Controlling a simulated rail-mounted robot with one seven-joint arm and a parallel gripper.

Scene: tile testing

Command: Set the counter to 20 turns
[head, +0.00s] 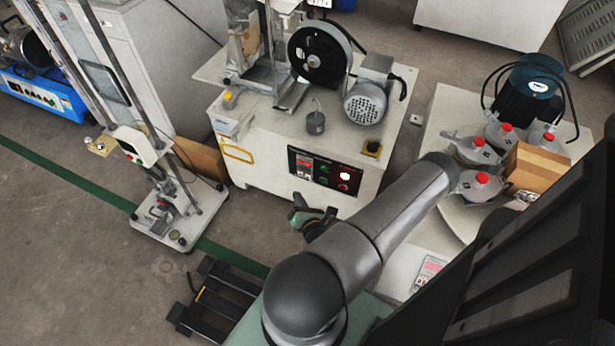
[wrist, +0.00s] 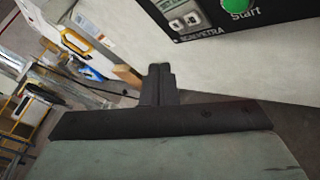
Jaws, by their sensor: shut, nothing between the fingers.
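The black control panel (head: 325,172) is on the front of the white machine, with the small counter (head: 303,166) at its left, a green button and a lit red button. In the wrist view the counter (wrist: 186,22) shows in part at the top, cut off by the frame edge, beside the green Start button (wrist: 235,5). Its digits are not readable. My gripper (head: 303,213) is in front of the machine, below the panel and apart from it. In the wrist view my gripper (wrist: 158,70) has its fingers together and empty.
The white machine (head: 260,150) carries a motor (head: 367,103) and a black wheel (head: 320,55). A tall test stand (head: 165,215) is on the left. A white table (head: 450,110) with red-capped bottles is on the right.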

